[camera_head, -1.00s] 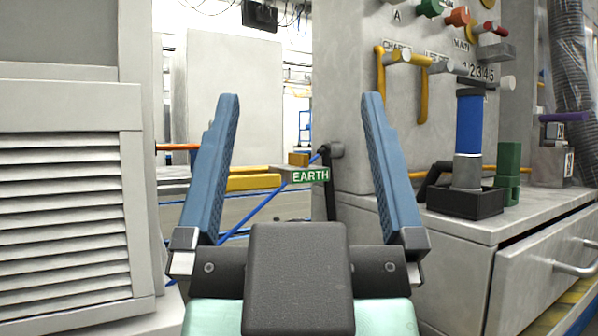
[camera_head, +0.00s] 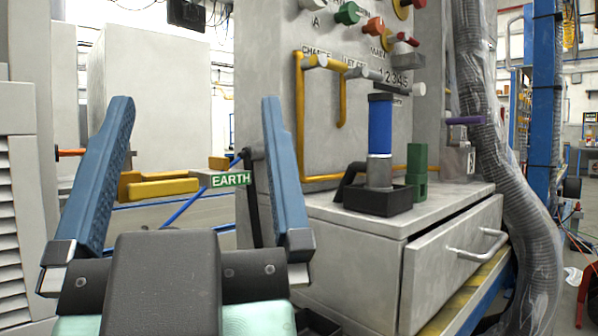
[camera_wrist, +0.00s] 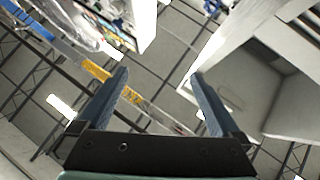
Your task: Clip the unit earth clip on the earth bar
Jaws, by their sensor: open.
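A green EARTH label (camera_head: 231,179) sits at the end of a pale grey bar between the left louvred cabinet and the grey panel unit. A blue cable (camera_head: 183,207) slants up behind the label to a dark fitting (camera_head: 250,156) on the panel unit's side. A black strip hangs below that fitting; I cannot tell whether it is the earth clip. My gripper (camera_head: 196,100) is open and empty, its blue fingers framing the label from nearer the camera. No clip is clearly identifiable.
A louvred cabinet (camera_head: 18,215) stands at the left. The panel unit (camera_head: 275,95) carries knobs and yellow handles. A blue cylinder (camera_head: 380,127) and a green block (camera_head: 419,165) stand on the drawer counter (camera_head: 325,207). A ribbed hose (camera_head: 487,110) hangs at the right.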

